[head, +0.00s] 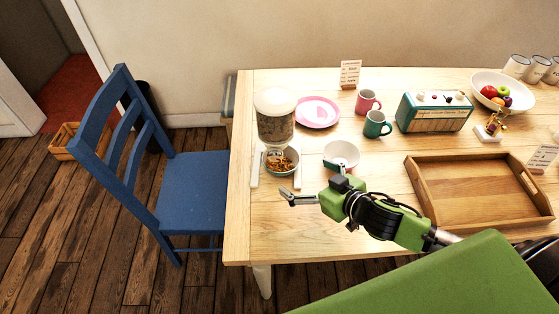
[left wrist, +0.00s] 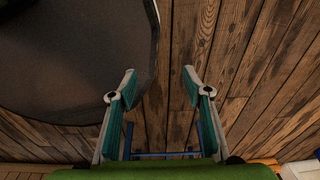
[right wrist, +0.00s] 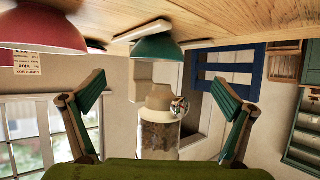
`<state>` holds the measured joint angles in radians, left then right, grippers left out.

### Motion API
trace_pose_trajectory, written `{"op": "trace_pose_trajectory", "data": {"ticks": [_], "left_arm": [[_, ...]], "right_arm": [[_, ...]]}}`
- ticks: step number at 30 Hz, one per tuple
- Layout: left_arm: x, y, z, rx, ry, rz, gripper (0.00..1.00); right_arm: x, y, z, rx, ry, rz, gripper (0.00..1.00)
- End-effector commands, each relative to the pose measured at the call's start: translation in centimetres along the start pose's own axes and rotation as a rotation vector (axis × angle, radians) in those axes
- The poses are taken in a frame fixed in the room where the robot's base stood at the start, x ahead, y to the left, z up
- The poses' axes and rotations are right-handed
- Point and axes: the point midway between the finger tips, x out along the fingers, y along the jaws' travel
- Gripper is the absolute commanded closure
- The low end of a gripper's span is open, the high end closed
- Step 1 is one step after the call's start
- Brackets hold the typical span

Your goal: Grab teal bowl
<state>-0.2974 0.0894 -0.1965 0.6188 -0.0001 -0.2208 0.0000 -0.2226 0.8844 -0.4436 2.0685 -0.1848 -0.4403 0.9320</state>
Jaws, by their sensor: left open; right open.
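The teal bowl (head: 286,172) sits on the table below the cereal dispenser (head: 275,125) and holds brown cereal. In the right wrist view, which is upside down, the teal bowl (right wrist: 157,47) shows between and beyond the fingers. My right gripper (head: 292,198) is open and empty, in front of the bowl and apart from it. It also shows in the right wrist view (right wrist: 158,92). My left gripper (left wrist: 160,84) is open and empty above the wooden floor, away from the table.
A wooden tray (head: 478,193), radio (head: 433,112), pink mug (head: 367,102), teal mug (head: 377,124) and pink plate (head: 318,112) share the table (head: 300,237). A blue chair (head: 190,190) stands left.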

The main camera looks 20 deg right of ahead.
Motion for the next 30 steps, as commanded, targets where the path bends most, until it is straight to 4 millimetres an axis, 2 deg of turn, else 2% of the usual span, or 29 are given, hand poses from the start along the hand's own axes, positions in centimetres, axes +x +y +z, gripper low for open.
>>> {"op": "trace_pose_trajectory", "data": {"ticks": [1,3,5,9,12,15,20,27,30], "left_arm": [[-0.2,0.8,1.5,-0.001,-0.022,0.009,0.55],[-0.3,1.7,2.9,-0.001,-0.041,0.019,0.55],[-0.5,2.1,3.2,-0.001,-0.045,0.025,0.55],[-0.5,2.0,1.5,0.0,-0.022,0.023,0.55],[-0.4,1.4,-0.8,0.001,0.011,0.017,0.55],[-0.5,1.1,-2.0,0.0,0.029,0.013,0.55],[-0.9,0.8,-1.5,-0.001,0.021,0.01,0.55],[-1.3,0.9,0.4,-0.001,-0.006,0.01,0.55],[-1.3,0.9,0.6,-0.002,-0.009,0.01,0.55]], "right_arm": [[0.9,0.1,-0.3,0.0,0.004,0.002,0.03],[2.0,0.1,-0.3,0.001,0.004,0.002,0.03],[3.0,0.1,-0.3,0.0,0.004,0.002,0.03],[4.8,0.1,-0.2,0.001,0.002,0.002,0.03],[5.6,0.1,-0.1,0.001,0.001,0.001,0.03],[6.0,0.1,-0.1,0.0,0.001,0.002,0.03],[7.5,0.3,-0.2,-0.001,0.002,0.002,0.03],[10.5,0.6,0.1,0.0,0.001,0.002,0.03],[11.0,0.5,0.1,0.0,0.001,0.001,0.03]]}}
